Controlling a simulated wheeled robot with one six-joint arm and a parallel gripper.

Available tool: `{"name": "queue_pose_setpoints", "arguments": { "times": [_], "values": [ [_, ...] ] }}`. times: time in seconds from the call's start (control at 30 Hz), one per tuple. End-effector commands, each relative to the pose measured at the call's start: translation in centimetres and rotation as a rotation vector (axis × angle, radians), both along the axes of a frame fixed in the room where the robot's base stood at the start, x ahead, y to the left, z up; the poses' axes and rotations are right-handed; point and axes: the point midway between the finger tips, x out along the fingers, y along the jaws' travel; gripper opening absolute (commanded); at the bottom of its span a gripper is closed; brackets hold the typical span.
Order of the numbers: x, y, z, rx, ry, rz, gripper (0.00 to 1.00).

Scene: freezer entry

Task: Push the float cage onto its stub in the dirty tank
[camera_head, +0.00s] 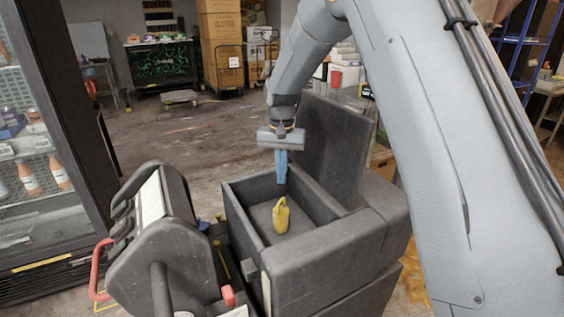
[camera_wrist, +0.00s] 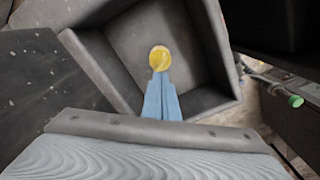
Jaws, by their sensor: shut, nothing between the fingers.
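The float cage (camera_head: 281,215) is a small yellow piece standing upright inside the open grey tank (camera_head: 240,217). From above, in the wrist view, the cage (camera_wrist: 159,58) shows as a round yellow top near the middle of the tank floor (camera_wrist: 190,40). My gripper (camera_head: 281,182) points down over the tank, above and apart from the cage in the head view. Its blue fingers are together and hold nothing. In the wrist view the fingertips (camera_wrist: 160,76) overlap the cage's near edge. The stub cannot be made out.
The tank's raised dark lid (camera_head: 335,150) stands behind its opening. A grey machine part with a red handle (camera_head: 99,270) is at the left front. A glass-door cooler with bottles (camera_head: 40,150) stands at the far left. Open floor (camera_head: 150,140) lies behind.

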Motion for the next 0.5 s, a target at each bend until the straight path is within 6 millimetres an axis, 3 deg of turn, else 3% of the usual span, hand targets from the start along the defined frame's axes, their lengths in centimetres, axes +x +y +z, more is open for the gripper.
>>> {"name": "queue_pose_setpoints", "arguments": {
  "times": [0.27,0.5],
  "values": [
    [0.0,0.0,-1.5,0.000,0.001,0.000,0.00],
    [0.0,0.0,-4.1,0.000,0.002,0.000,0.00]
  ]
}}
